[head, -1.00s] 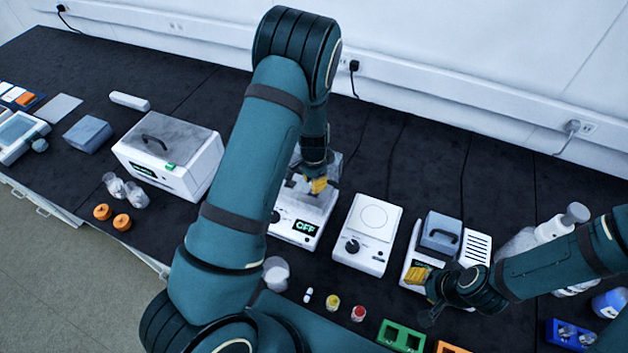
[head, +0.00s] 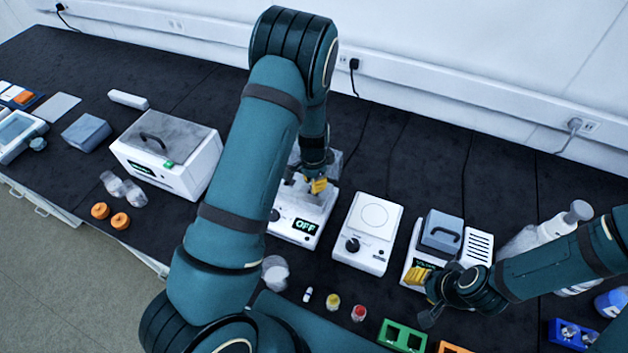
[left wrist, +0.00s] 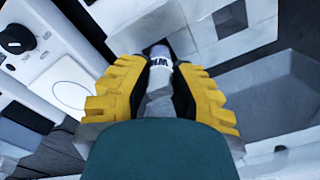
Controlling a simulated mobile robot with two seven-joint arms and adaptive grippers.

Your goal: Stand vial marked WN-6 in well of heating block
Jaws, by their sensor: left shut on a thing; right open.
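My left gripper (head: 318,186) is shut on a vial, held over the white device with a display reading OFF (head: 305,226), which looks like the heating block. In the left wrist view, the vial (left wrist: 159,80) sits between the yellow fingers of the left gripper (left wrist: 160,88). Its white label shows letters that look like WN; the rest is unreadable. The vial's far end is close to a pale grey block surface (left wrist: 190,40); I cannot tell whether it is inside a well. My right gripper (head: 420,278) is open beside a white device with a grey lid (head: 441,232).
A white stirrer-like plate with a knob (head: 367,233) stands right of the OFF device. Small yellow (head: 333,302) and red (head: 359,313) capped vials stand in front, near a green rack (head: 402,336). A large white box with a handle (head: 167,155) stands left. Bottles stand at right.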

